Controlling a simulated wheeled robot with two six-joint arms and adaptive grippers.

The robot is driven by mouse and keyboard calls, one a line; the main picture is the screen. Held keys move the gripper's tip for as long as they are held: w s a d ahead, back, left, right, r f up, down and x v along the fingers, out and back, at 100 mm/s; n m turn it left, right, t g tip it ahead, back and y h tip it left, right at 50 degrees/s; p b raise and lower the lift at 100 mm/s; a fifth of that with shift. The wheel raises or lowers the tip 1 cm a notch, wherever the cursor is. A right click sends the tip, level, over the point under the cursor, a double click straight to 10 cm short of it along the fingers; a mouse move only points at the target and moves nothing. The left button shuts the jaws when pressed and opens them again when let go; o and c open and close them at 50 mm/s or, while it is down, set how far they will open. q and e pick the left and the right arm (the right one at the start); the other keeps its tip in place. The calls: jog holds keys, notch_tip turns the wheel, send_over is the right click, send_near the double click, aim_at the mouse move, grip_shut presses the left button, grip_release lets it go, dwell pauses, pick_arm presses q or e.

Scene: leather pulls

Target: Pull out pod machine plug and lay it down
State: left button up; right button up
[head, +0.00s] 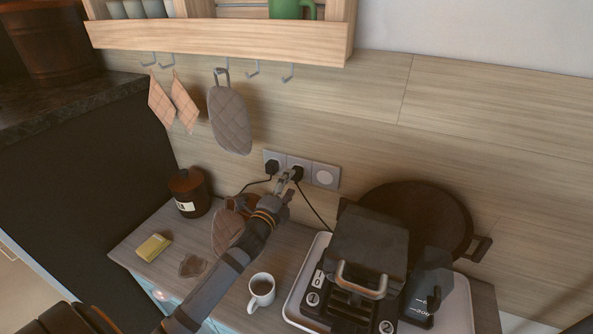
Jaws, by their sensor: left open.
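A wall socket strip (325,175) has two black plugs in it and an empty right socket. The left plug (271,166) has a cord running down and left. The middle plug (298,172) has a cord running down and right toward the dark machine (368,245) on the white tray. Which plug is the pod machine's is not marked. My left gripper (286,182) is open, with its fingertips at the middle plug, just below and in front of it. Whether they touch it is too small to tell. My right gripper is out of view.
A white mug (262,291), a yellow sponge (153,247) and a brown jar (189,192) stand on the counter. A dark round pan (420,207) leans on the wall. Mitts (229,119) hang from hooks left of the sockets. Bare counter lies left of the mug.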

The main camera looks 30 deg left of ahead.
aim_at(294, 177)
pick_arm(q)
jog(key=w+p, duration=0.1)
jog(key=w, duration=0.2)
jog(key=shift+w+a+r+p, duration=0.1)
jog(key=shift+w+r+p, duration=0.1)
jog(key=shift+p, duration=0.15)
jog(key=shift+w+f, duration=0.15)
jog(key=shift+w, duration=0.45)
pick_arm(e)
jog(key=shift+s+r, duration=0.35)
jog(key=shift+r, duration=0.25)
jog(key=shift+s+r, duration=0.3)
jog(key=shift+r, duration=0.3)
pick_arm(q)
jog(key=shift+p, duration=0.55)
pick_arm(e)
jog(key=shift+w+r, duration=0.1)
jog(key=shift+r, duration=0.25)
pick_arm(q)
grip_shut()
jog(key=shift+s+f, duration=0.15)
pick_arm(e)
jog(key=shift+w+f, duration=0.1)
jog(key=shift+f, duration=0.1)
